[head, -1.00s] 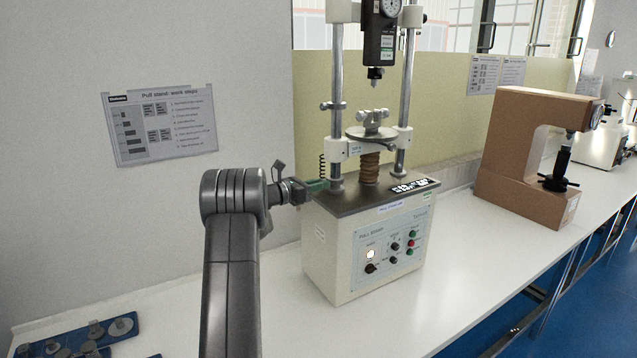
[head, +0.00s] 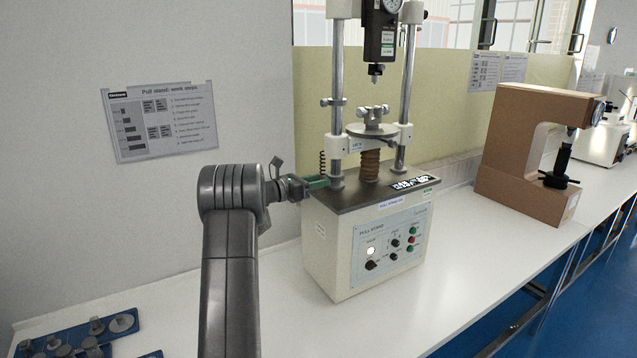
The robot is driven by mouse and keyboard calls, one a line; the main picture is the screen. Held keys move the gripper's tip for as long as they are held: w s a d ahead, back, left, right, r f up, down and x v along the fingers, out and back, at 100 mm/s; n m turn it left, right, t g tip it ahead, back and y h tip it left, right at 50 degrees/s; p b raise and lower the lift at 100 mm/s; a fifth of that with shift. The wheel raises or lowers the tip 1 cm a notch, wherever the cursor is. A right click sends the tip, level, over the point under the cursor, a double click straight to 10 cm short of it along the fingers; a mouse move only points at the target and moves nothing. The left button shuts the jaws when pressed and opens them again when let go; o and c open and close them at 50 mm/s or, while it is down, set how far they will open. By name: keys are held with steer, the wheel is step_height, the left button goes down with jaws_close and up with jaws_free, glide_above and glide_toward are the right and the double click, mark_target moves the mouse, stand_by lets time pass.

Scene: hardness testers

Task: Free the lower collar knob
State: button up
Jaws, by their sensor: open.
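The pull stand (head: 375,235) is a cream box with a dark top plate and two upright metal posts. A small metal collar with a side knob (head: 333,102) sits on the left post, above the white crosshead (head: 366,144). Another collar-like piece (head: 337,182) shows low on the left post, near the top plate. My gripper (head: 321,183), with green on its fingers, is at the left post's foot, below a thin black spring. It is open, and I see nothing held. Its fingers are small here, and any knob there is hidden; I cannot tell whether they touch the post.
A force gauge (head: 381,32) hangs between the posts above a round table (head: 371,131). A brown hardness tester (head: 520,150) stands to the right. Blue trays with metal discs (head: 85,335) lie at the front left. The white bench (head: 440,290) is clear in front of the stand.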

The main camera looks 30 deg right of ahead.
steer(key=s+a+b, duration=0.1)
steer(key=a+b, duration=0.2)
steer(key=a, duration=1)
steer(key=d+p, duration=0.1)
steer(key=d, duration=0.3)
steer(key=d+p, duration=0.1)
steer(key=d, duration=0.4)
steer(key=w+d+p, duration=0.1)
steer(key=d, duration=0.3)
steer(key=shift+d, duration=0.35)
